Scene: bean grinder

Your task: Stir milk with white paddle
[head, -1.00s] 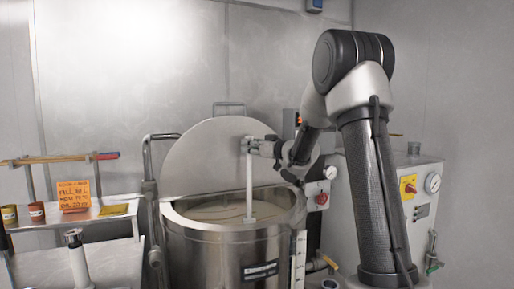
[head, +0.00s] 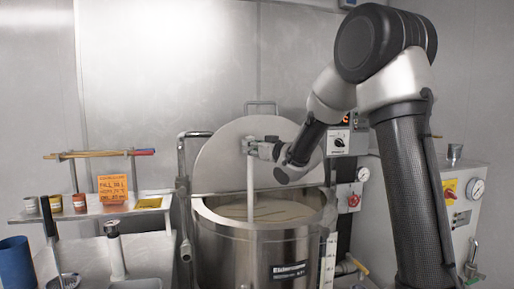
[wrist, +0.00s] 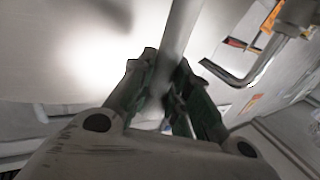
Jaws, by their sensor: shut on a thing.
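The white paddle (head: 250,190) stands upright in the head view, its lower end down inside the steel vat (head: 262,250). My gripper (head: 252,149) is shut on the upper part of its shaft. The wrist view shows the pale shaft (wrist: 180,35) between my gripper's fingers (wrist: 165,95). Pale milk (head: 285,209) shows inside the vat's rim. The paddle's lower end is hidden by the vat's front wall or the milk.
The vat's round lid (head: 222,160) stands open behind it. A bent metal pipe (head: 182,165) rises at the vat's left. A shelf (head: 85,212) with small jars and an orange sign (head: 113,188) is at left. A control box with a gauge (head: 477,190) is at right.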

